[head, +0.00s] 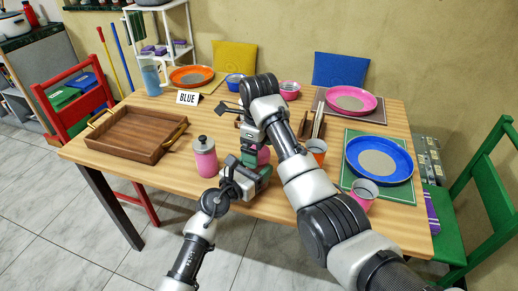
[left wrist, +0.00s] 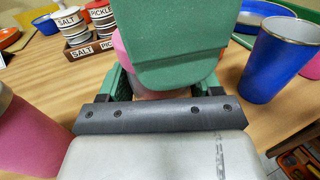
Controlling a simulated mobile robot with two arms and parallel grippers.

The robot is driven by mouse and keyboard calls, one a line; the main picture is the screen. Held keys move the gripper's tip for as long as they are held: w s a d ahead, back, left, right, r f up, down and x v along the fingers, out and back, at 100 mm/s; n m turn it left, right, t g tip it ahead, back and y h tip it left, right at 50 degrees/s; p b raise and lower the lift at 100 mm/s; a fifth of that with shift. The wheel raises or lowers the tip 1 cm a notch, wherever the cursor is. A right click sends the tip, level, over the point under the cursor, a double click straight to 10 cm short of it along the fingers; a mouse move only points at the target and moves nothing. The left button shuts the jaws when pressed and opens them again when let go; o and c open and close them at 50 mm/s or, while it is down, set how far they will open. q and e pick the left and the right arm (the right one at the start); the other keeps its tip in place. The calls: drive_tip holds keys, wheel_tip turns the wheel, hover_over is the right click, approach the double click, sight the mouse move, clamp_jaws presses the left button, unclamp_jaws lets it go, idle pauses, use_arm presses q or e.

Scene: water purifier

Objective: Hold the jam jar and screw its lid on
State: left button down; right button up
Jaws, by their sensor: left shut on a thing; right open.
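The jam jar (head: 264,156) shows as a pink patch between my two grippers near the table's front edge. My left gripper (head: 257,168) is shut on it from the front left. In the left wrist view pink shows between the green fingers (left wrist: 168,88), mostly hidden by a green finger pad in front. My right gripper (head: 256,146) is open and points down right over the jar, its green finger (left wrist: 170,45) close above it. I cannot make out the lid, or whether it sits on the jar.
A pink bottle (head: 204,157) stands just left of my left gripper. A wooden tray (head: 135,135) lies at the left. An orange cup (head: 316,150) and a blue plate (head: 379,160) are at the right. A blue cup (left wrist: 282,60) and a SALT and PICKLE rack (left wrist: 85,47) stand nearby.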

wheel_tip(320, 180, up, 3)
drive_tip(key=shift+w+r, duration=0.1)
drive_tip(key=shift+r, duration=0.45)
drive_tip(key=shift+c, duration=0.4)
